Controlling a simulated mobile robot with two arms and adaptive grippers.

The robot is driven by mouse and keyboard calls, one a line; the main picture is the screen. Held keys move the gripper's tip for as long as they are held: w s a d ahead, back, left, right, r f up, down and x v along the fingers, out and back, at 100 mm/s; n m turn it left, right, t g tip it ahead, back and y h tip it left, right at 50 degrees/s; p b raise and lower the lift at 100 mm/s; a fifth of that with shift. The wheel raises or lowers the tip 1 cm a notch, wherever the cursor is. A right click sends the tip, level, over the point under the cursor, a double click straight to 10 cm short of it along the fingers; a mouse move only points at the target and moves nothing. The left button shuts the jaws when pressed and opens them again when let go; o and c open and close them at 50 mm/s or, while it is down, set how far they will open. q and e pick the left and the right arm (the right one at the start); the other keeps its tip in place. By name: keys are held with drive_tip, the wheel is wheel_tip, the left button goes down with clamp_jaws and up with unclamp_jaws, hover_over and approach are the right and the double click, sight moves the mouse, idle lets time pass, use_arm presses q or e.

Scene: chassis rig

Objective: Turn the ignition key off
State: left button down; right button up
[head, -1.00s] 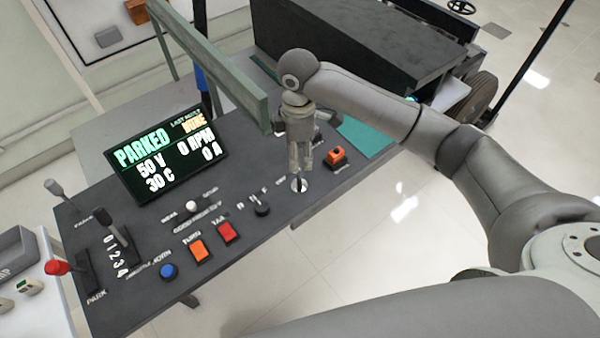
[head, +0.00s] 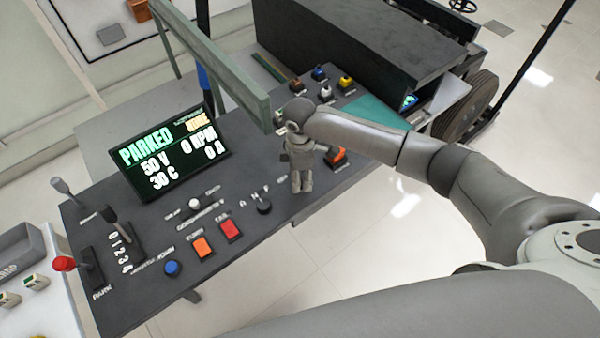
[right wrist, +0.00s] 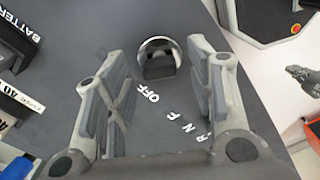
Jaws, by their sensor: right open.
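The ignition key (right wrist: 157,68) shows in the right wrist view as a dark block in a round chrome ring, with the word OFF printed beside it. In the head view the gripper hides it. My right gripper (head: 302,187) points down at the front edge of the dark console (head: 130,215). In the right wrist view its fingers (right wrist: 158,60) are apart, one on each side of the key, and nothing is held. I cannot tell how far the fingertips are from the panel. My left gripper is not in view.
A display (head: 172,150) reads PARKED, 0 RPM. Close to the gripper are a black selector knob (head: 264,206) and an orange switch (head: 337,158). Red (head: 229,229) and orange (head: 202,247) buttons lie to the left. A green rail (head: 215,70) stands behind.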

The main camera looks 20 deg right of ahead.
drive_tip(key=c, duration=1)
drive_tip(key=shift+r+n, duration=0.1)
drive_tip(key=shift+n, duration=0.3)
drive_tip(key=shift+n+p, duration=0.55)
drive_tip(key=shift+n, duration=0.45)
drive_tip(key=n, duration=0.2)
drive_tip(key=shift+n+p, duration=0.3)
drive_tip(key=n, duration=0.3)
drive_tip(key=shift+n, duration=1.7)
